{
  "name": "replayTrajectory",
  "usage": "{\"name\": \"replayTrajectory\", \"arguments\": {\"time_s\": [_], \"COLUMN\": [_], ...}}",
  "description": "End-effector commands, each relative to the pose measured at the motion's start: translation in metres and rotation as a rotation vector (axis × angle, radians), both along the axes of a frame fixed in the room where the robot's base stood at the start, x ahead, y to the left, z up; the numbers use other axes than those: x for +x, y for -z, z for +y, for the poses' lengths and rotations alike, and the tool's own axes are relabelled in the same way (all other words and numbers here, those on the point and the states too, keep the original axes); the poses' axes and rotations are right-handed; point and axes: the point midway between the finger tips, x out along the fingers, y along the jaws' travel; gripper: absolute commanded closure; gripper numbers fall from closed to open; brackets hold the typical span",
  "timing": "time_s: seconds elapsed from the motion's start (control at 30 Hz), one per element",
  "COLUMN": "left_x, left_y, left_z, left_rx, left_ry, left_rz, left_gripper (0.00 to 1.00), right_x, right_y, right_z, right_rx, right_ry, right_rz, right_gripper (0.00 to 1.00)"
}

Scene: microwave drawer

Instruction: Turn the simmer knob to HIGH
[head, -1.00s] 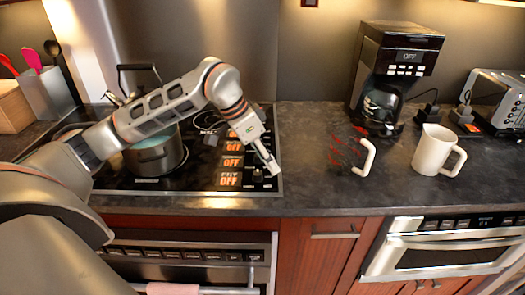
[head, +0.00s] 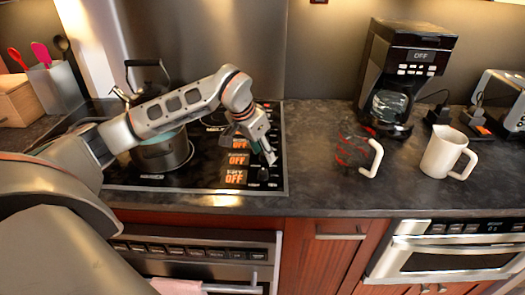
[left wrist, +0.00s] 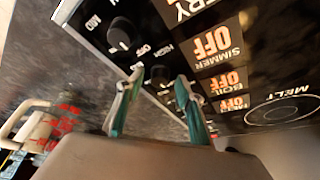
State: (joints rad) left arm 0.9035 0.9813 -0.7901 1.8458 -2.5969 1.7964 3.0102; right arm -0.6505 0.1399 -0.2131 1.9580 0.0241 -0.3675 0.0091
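The cooktop (head: 205,187) has a column of orange OFF displays near its right edge. In the left wrist view, the SIMMER display (left wrist: 213,43) reads OFF. A dark round knob, which appears to be the simmer knob (left wrist: 161,74), lies beside it, between and beyond my fingertips. My left gripper (left wrist: 158,90) is open with a green-padded finger on either side of the knob in view; I cannot tell whether they touch it. In the head view, my left gripper (head: 268,158) points down over the knob column and hides part of it. My right gripper is not in view.
The fry knob (left wrist: 120,33) stands close to the left finger in the wrist view. A pot (head: 165,153) sits on the cooktop beneath my left arm. A white mug (head: 445,152), a white-handled red item (head: 357,155) and a coffee maker (head: 405,75) stand right on the counter.

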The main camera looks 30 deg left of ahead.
Motion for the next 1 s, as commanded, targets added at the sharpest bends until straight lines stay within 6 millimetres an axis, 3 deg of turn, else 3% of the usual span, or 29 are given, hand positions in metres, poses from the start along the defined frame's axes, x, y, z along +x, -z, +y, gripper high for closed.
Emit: {"name": "replayTrajectory", "arguments": {"time_s": [0.2,0.33,0.67,1.0], "left_x": [0.0001,0.0001,0.0001,0.001], "left_y": [0.0002,0.0001,-0.0002,-0.0013], "left_z": [-0.0001,-0.0002,0.0,0.0014], "left_rx": [0.0,-0.001,-0.001,-0.003], "left_ry": [0.0,0.0,0.018,0.199], "left_rz": [0.0,0.0,0.0,-0.001], "left_gripper": [0.66,1.0,1.0,1.0], "right_x": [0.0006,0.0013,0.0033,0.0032], "right_y": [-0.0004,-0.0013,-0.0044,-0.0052], "right_z": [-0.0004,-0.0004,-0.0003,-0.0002], "right_rx": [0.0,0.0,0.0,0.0], "right_ry": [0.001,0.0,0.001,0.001], "right_rz": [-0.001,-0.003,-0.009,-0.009], "right_gripper": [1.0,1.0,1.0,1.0]}}
